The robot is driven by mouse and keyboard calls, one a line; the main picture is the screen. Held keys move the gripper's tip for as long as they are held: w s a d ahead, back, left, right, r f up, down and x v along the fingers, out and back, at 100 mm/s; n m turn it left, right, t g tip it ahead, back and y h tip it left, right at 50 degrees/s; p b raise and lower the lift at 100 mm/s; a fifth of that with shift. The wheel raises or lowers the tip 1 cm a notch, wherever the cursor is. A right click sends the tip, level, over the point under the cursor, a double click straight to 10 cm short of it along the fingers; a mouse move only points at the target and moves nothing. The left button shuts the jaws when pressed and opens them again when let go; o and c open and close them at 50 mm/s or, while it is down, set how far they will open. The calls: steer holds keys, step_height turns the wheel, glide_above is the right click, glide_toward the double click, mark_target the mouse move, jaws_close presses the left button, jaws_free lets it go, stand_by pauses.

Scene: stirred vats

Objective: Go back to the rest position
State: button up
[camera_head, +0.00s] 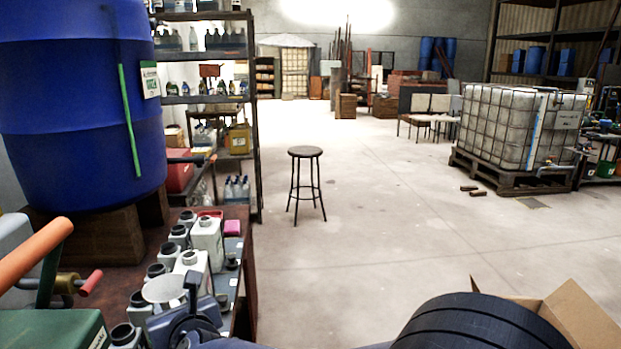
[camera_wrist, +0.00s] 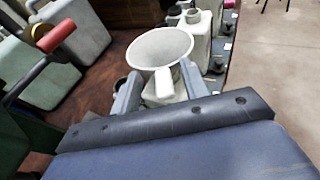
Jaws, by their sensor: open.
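My gripper (camera_wrist: 161,78) is open in the wrist view, with one finger on each side of a pale grey funnel (camera_wrist: 160,47). The funnel's wide mouth faces up, and its narrower lower part shows between the fingers. I cannot tell whether the fingers touch it. In the head view my gripper (camera_head: 186,308) is low, at the near end of the bench (camera_head: 240,290), right by the funnel (camera_head: 164,287). A pale bottle (camera_wrist: 183,93) is below the funnel, partly hidden. Whether the funnel sits in its neck is hidden.
Several pale bottles (camera_head: 207,240) with dark necks line the bench. A blue drum (camera_head: 80,110) stands on wooden blocks at left. An orange handle (camera_head: 35,255) rises at the near left. A cardboard box (camera_head: 580,315) is at the near right. A stool (camera_head: 306,153) stands on open floor.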

steer(key=shift+r+p, duration=2.55)
steer(key=shift+r, duration=0.4)
steer(key=shift+d+f, duration=0.1)
